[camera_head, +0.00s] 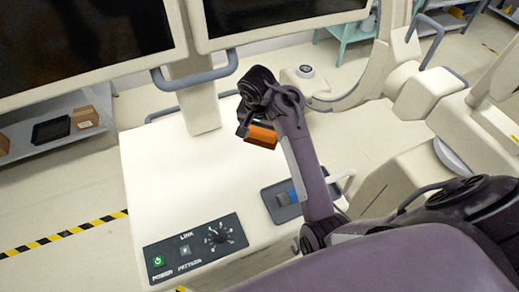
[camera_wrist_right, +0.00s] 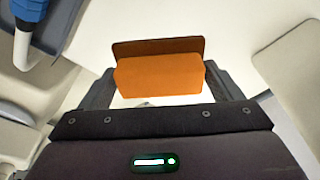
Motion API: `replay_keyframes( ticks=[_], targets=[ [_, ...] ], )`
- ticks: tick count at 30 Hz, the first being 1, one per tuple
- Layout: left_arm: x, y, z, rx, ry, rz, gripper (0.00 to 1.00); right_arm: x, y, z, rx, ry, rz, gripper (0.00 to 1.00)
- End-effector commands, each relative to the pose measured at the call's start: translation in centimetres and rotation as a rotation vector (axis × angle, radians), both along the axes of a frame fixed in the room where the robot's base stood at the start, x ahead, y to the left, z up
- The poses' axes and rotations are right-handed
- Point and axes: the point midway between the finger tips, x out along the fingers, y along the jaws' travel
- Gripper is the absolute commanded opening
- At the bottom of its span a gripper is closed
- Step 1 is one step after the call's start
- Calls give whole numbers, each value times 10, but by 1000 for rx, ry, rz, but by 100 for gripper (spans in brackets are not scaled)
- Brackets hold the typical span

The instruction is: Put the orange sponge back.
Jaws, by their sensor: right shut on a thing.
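The orange sponge (camera_head: 262,136) is in my right gripper (camera_head: 245,131), held over the white cart top (camera_head: 160,180) in the head view. In the right wrist view the sponge (camera_wrist_right: 160,76) sits between the two fingers of my right gripper (camera_wrist_right: 158,85), with a darker brown-orange face along its far side. The gripper is shut on it. I cannot tell the exact height of the sponge above the cart top. My left gripper is not in view.
A control panel (camera_head: 197,247) with a green button and a knob lies at the cart's front. A dark tray (camera_head: 284,203) with a blue item (camera_head: 292,196) is to its right, beside my arm. Monitors (camera_head: 80,45) stand behind. The cart top's left part is clear.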

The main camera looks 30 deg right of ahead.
Motion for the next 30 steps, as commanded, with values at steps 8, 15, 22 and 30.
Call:
replay_keyframes(
  ticks=[8, 15, 22, 30],
  targets=[
    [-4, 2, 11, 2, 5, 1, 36, -2, -5, -28, 11, 20, -20, 64],
    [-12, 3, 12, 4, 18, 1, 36, -1, -5, -57, 13, 15, -19, 64],
    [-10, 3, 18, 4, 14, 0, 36, -2, -6, -87, 11, 14, -18, 64],
    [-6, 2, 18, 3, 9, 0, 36, -1, -4, -93, 15, 12, -20, 64]
  ],
)
